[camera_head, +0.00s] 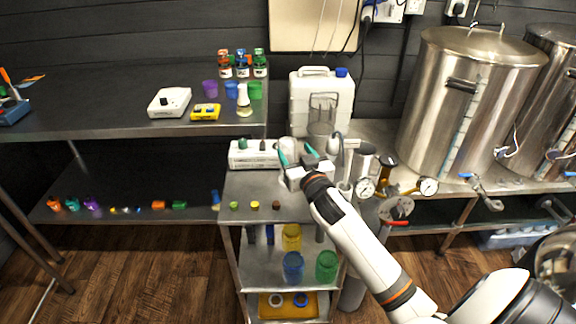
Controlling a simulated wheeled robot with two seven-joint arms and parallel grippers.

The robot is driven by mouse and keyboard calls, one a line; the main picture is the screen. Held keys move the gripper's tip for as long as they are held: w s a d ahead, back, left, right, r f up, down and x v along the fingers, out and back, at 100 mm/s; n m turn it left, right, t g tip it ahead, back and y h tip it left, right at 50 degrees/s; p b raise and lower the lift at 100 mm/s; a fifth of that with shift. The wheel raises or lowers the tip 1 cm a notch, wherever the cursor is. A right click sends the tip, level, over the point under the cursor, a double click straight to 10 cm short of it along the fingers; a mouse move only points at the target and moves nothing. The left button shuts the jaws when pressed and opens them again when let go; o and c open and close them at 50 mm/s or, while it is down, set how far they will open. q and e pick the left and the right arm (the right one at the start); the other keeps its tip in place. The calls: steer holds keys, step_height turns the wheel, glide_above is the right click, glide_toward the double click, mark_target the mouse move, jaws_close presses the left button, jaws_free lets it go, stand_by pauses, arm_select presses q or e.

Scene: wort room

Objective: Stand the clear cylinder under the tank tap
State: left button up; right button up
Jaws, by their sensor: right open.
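The near steel tank (465,100) stands on the right bench, with a blue-handled tap (478,182) low on its front. The space directly under the tap shows no cylinder. A clear, grey-outlined vessel (323,108) stands in front of a white jug behind my right gripper; I cannot tell whether it is the clear cylinder. My right gripper (295,153) is open, its teal fingertips apart over the back of the steel cart top. Its body hides part of what is behind it. My left gripper is not in view.
The steel cart (240,188) carries a white power-strip-like box (252,154) and small coloured caps at its front. A second tank (545,100) is at far right. Wooden floor is open at left.

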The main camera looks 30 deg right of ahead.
mark_target(286, 142)
steer(key=x, duration=0.5)
steer(key=shift+w+a+f, duration=0.1)
steer(key=shift+w+a, duration=0.1)
steer(key=shift+w, duration=0.25)
steer(key=shift+s, duration=0.1)
jaws_close()
